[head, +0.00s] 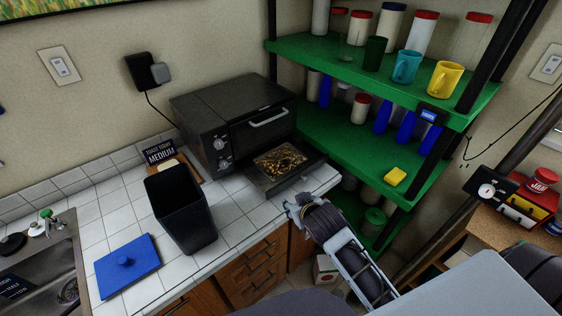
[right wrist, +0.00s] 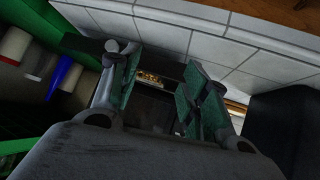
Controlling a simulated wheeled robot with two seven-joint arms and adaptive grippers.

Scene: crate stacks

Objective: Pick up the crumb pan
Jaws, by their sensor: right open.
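The crumb pan (head: 297,176) is a dark, shallow tray with yellow-brown crumbs in it. It sticks out from the bottom front of the black toaster oven (head: 205,115) on the white tiled counter. My right gripper (head: 298,206) is at the counter's front edge, in front of and below the pan, apart from it. In the right wrist view my gripper (right wrist: 160,88) is open and empty, with the crumbs and part of the pan showing between its fingers. The pan's rear is hidden inside the oven. My left gripper is not in view.
A green shelf rack (head: 340,139) with cups and jars is close on the right. A sink (head: 45,268) is at far left.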

